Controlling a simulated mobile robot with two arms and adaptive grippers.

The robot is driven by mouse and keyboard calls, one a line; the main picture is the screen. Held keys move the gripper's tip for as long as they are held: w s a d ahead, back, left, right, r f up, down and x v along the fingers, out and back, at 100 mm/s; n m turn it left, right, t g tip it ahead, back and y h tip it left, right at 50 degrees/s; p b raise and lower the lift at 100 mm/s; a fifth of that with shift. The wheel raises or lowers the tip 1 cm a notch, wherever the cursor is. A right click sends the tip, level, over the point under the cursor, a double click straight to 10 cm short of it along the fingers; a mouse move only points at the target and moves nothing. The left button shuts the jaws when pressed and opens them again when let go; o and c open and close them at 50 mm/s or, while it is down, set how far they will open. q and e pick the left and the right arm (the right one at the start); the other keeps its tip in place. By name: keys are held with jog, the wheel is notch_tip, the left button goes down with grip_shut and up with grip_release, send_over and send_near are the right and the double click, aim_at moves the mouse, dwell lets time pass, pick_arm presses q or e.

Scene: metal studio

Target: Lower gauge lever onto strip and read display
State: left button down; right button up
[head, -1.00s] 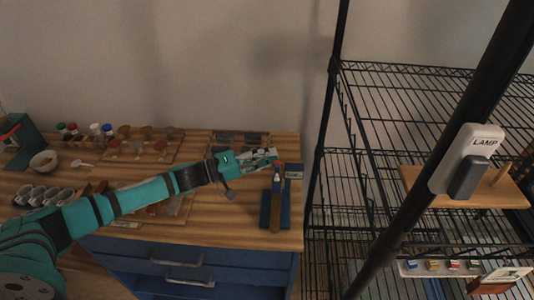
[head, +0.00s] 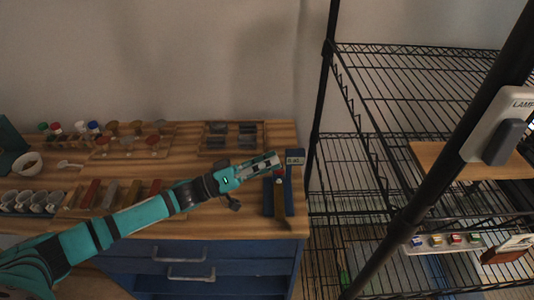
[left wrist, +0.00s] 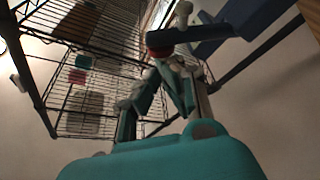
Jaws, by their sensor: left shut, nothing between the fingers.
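The gauge stands at the right end of the wooden bench, with a blue base (head: 289,200) and a small display (head: 295,157) at its back. The display's reading is too small to make out. A long brown piece (head: 281,206) lies lengthwise over the base; I cannot tell lever from strip there. A red part (head: 279,173) sits near its far end. My left gripper (head: 272,160) is shut and empty beside the display, close to the red part. In the left wrist view the gripper (left wrist: 168,75) is just below the red part (left wrist: 160,52); contact is unclear. My right gripper is not in view.
Several coloured strips lie on a board (head: 72,206) left of the gauge. Bowl (head: 27,163), cups (head: 40,201) and jars fill the left. A black wire rack (head: 400,165) stands close on the right.

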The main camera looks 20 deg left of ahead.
pick_arm(q)
jog(key=shift+s+d+f, duration=0.2)
jog(key=shift+s+f, duration=0.7)
jog(key=shift+s, duration=0.05)
